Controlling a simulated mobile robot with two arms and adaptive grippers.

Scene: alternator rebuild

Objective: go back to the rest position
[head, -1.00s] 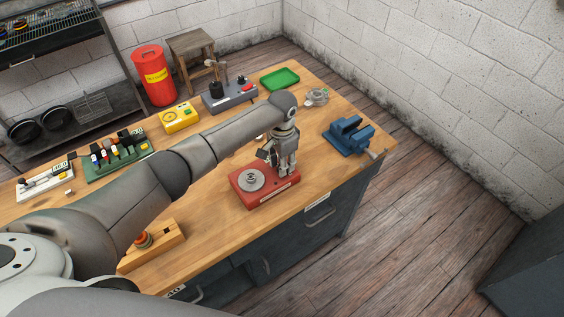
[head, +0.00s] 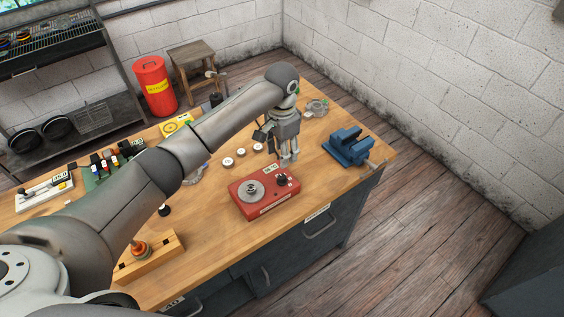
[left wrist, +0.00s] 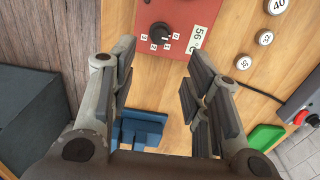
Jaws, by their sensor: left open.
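My left gripper (head: 288,157) hangs above the wooden bench, behind and to the right of a red device with a round plate and a dial (head: 264,194). In the left wrist view its two fingers (left wrist: 158,75) are spread apart with nothing between them. The red device (left wrist: 180,14) shows at the top of that view, beyond the fingertips. My left arm stretches across the bench from the lower left. My right gripper is not in view.
A blue vise (head: 348,146) stands at the bench's right end, close to the gripper. Round white weights (head: 228,162) lie behind the red device. A wooden block with an orange-topped part (head: 150,257) is at the front left. A red bin (head: 155,86) and a stool stand behind.

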